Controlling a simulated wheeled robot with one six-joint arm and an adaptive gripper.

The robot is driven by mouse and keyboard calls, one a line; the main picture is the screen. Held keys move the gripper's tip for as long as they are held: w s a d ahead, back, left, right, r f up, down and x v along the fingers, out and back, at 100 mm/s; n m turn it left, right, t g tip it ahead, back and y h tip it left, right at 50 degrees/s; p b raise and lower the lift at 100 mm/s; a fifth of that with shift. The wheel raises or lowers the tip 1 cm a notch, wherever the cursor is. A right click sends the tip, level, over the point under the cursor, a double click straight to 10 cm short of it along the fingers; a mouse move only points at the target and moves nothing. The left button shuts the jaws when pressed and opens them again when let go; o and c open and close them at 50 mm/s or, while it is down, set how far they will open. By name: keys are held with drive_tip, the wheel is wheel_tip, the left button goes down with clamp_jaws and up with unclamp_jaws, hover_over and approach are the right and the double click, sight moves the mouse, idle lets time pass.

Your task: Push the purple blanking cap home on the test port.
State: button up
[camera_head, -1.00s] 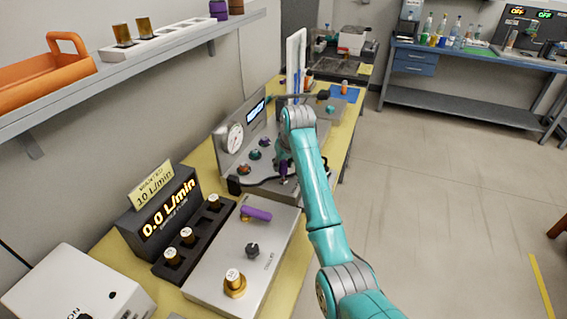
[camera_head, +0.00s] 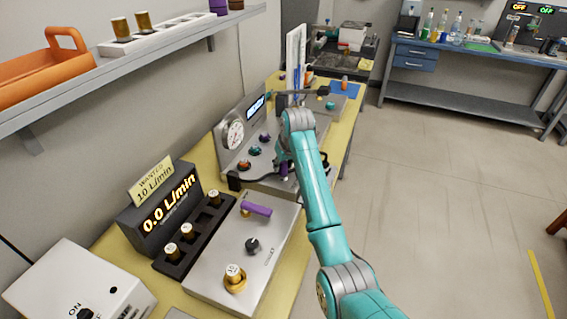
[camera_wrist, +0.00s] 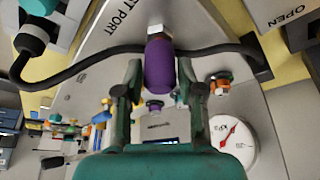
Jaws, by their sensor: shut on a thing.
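The purple blanking cap (camera_wrist: 160,65) stands upright in the picture between my two green fingers in the wrist view. My gripper (camera_wrist: 160,86) is shut on it. The cap's far end meets the metal fitting of the test port (camera_wrist: 157,37), in line with it. How far it sits on the fitting cannot be told. In the head view a little of the purple cap (camera_head: 284,169) shows beside my arm's end, low over the grey panel. My gripper is mostly hidden there by my arm.
A black hose (camera_wrist: 85,65) runs close by the port. A round gauge (camera_wrist: 232,135) and a small red-orange knob (camera_wrist: 220,84) are to the right in the wrist view. In the head view a grey box with a purple lever (camera_head: 257,209) stands in front.

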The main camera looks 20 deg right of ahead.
drive_tip(key=shift+f, duration=0.55)
drive_tip(key=o, duration=1.1)
drive_tip(key=v, duration=1.2)
